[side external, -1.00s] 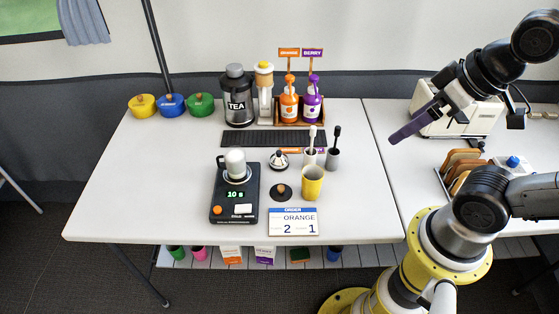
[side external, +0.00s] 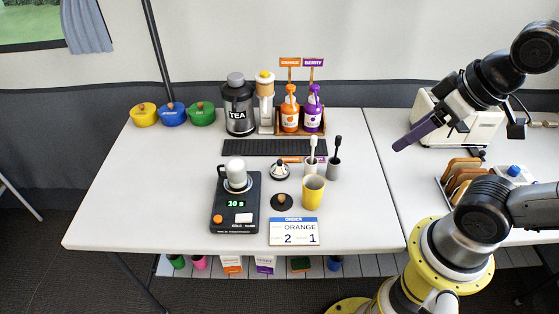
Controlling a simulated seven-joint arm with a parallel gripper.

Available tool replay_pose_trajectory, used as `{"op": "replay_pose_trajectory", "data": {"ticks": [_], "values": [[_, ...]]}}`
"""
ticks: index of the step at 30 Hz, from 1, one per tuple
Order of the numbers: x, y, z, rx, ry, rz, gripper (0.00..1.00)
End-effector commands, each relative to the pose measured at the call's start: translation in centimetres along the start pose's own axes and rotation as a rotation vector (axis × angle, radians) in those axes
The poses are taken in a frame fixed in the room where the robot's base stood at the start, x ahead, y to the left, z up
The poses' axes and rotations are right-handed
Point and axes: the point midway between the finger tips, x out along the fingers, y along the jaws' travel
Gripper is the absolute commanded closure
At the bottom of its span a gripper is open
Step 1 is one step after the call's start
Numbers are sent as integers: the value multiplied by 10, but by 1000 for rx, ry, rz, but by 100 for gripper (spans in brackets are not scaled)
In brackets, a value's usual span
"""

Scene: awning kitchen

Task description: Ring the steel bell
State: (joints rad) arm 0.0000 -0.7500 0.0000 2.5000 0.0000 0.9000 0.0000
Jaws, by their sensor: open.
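The steel bell (side external: 280,170) is a small shiny dome with a dark button on top. It stands upright near the middle of the white table (side external: 120,200), just left of the white and grey cups with brushes. My gripper (side external: 400,147), with long purple fingers, hangs in the air at the right, over the gap between the two tables. It is well apart from the bell and points down and left. Its fingers overlap in this view and the gap between them is hidden. Nothing shows in its grasp.
A yellow cup (side external: 312,194), a dark disc with a knob (side external: 281,202) and an order card (side external: 293,232) lie near the bell. A black scale (side external: 235,205) with a jar is left. Two pump bottles (side external: 302,110) stand behind. The table's left part is clear.

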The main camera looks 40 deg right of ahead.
Motion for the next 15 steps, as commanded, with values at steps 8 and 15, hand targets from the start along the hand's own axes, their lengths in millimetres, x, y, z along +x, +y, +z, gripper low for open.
{"op": "replay_pose_trajectory", "data": {"ticks": [8,15], "values": [[0,0,0,0,0,0,77],[0,0,0,0,0,0,100]]}}
